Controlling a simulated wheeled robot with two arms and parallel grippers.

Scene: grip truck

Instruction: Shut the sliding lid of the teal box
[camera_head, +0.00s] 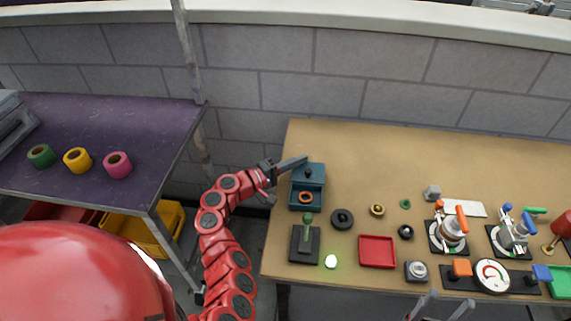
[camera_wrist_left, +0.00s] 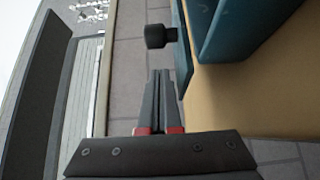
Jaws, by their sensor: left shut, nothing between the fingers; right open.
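The teal box (camera_head: 293,196) stands at the left end of the tan table. Its near part is open and an orange ring (camera_head: 306,197) shows inside. A raised teal part with a small dark knob (camera_head: 308,172), seemingly the lid, is at its far half. My left gripper (camera_head: 302,160) is shut and empty, by the box's far left corner; I cannot tell whether it touches. In the left wrist view the shut fingers (camera_wrist_left: 160,98) are beside the teal box (camera_wrist_left: 235,28), and a black knob (camera_wrist_left: 158,36) is ahead of them. My right gripper (camera_head: 442,304) is open and empty at the near edge.
A green-knobbed lever (camera_head: 308,232), a black ring (camera_head: 342,219) and a red tray (camera_head: 377,251) are near the box. A grey block wall (camera_head: 350,80) is behind the table.

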